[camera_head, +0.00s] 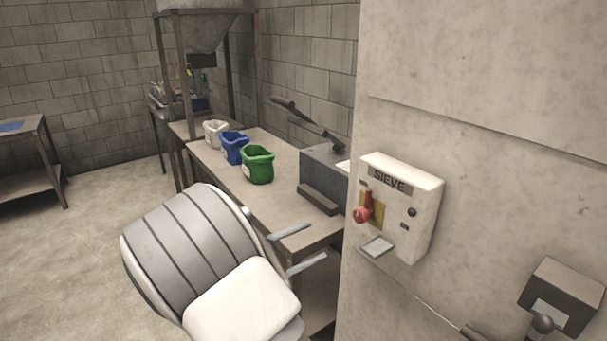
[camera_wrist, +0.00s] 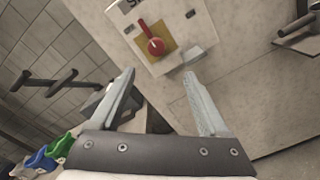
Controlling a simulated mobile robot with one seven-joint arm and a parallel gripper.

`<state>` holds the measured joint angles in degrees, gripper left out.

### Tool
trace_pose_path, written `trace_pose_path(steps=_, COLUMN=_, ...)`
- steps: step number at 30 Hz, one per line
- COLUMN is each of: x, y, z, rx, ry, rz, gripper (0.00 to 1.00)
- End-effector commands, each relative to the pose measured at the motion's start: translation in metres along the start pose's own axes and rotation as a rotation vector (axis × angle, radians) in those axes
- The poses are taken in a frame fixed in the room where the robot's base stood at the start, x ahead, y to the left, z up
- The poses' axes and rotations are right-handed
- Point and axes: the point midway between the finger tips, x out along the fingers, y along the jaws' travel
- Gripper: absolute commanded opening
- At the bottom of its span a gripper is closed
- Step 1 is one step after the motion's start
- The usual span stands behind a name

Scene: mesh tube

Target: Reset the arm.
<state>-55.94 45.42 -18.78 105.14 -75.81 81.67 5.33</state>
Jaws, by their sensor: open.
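My gripper (camera_head: 301,247) is open and empty, in front of the bench at the middle of the head view. Its two spread fingers show in the wrist view (camera_wrist: 160,88), with nothing between them. My arm's large grey and white links fill the lower middle of the head view. The white SIEVE control box (camera_head: 424,217) is on the pale wall to the right of my gripper. Its red switch (camera_head: 365,206) sits on a yellow plate. In the wrist view the red switch (camera_wrist: 153,42) is beyond the fingertips, apart from them.
The bench (camera_head: 240,190) holds a white bag (camera_head: 215,133), a blue bag (camera_head: 234,148), a green bag (camera_head: 257,166) and a grey lever machine (camera_head: 322,172). A grey box (camera_head: 562,297) is on the wall at lower right. Floor (camera_head: 70,260) is clear at left.

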Motion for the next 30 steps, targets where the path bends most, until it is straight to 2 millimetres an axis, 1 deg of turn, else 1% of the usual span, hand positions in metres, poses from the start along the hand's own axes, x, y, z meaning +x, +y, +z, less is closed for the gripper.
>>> trace_pose_path(steps=4, x=0.023, y=-0.017, z=0.029, rx=0.062, ry=0.024, rz=-0.156, gripper=0.79)
trace_pose_path(steps=6, x=0.035, y=-0.031, z=0.047, rx=0.108, ry=0.045, rz=-0.262, gripper=0.79)
trace_pose_path(steps=9, x=0.047, y=-0.052, z=0.072, rx=0.184, ry=0.078, rz=-0.415, gripper=0.79)
trace_pose_path(steps=14, x=0.055, y=-0.084, z=0.108, rx=0.320, ry=0.137, rz=-0.636, gripper=0.79)
trace_pose_path(steps=17, x=0.054, y=-0.102, z=0.130, rx=0.413, ry=0.175, rz=-0.761, gripper=0.79)
trace_pose_path(steps=21, x=0.047, y=-0.123, z=0.156, rx=0.556, ry=0.230, rz=-0.918, gripper=0.79)
trace_pose_path(steps=26, x=0.033, y=-0.142, z=0.184, rx=0.736, ry=0.295, rz=-1.069, gripper=0.79)
trace_pose_path(steps=30, x=0.018, y=-0.153, z=0.204, rx=0.904, ry=0.353, rz=-1.175, gripper=0.79)
